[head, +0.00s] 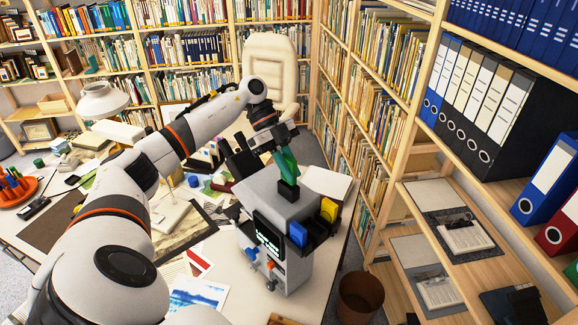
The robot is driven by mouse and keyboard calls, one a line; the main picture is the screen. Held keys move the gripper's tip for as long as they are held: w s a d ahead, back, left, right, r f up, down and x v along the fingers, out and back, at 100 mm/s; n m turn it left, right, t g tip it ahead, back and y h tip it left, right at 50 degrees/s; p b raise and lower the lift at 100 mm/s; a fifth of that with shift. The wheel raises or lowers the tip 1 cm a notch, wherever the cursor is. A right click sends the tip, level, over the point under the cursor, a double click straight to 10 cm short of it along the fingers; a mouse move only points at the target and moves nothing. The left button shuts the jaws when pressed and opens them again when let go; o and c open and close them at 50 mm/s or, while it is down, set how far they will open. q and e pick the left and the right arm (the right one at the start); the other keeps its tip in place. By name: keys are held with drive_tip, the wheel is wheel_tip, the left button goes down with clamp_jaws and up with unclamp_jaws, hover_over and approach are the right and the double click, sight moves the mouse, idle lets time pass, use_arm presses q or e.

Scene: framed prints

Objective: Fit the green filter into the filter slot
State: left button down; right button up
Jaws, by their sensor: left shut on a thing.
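The green filter (287,166) is in my left gripper (279,148), which is shut on its upper part above the grey machine. The filter looks slightly tilted. Its lower end is at the black filter slot (288,191) on top of the machine (273,205). I cannot tell whether the end is inside the slot or just above or in front of it. A blue filter (298,234) and a yellow filter (328,210) sit in black holders on the machine's right side. My right gripper is not in view.
The machine stands near the right edge of a cluttered desk (333,226) with papers, prints and small objects. A cream chair (270,68) is behind it. A brown bin (360,297) stands at the lower right. Bookshelves line the back and right.

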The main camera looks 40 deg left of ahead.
use_arm(q)
drive_tip(key=shift+f+b, duration=0.5)
drive_tip(key=shift+f, duration=0.7)
drive_tip(key=c, duration=1.3)
unclamp_jaws()
drive_tip(key=shift+c, duration=0.2)
drive_tip(key=shift+a+r, duration=0.2)
drive_tip(key=shift+a, duration=0.05)
drive_tip(key=b+v, duration=0.1)
drive_tip(key=v, duration=1)
drive_tip(key=shift+r+b, duration=0.15)
drive_tip(key=shift+b, duration=0.2)
drive_tip(key=shift+a, duration=0.1)
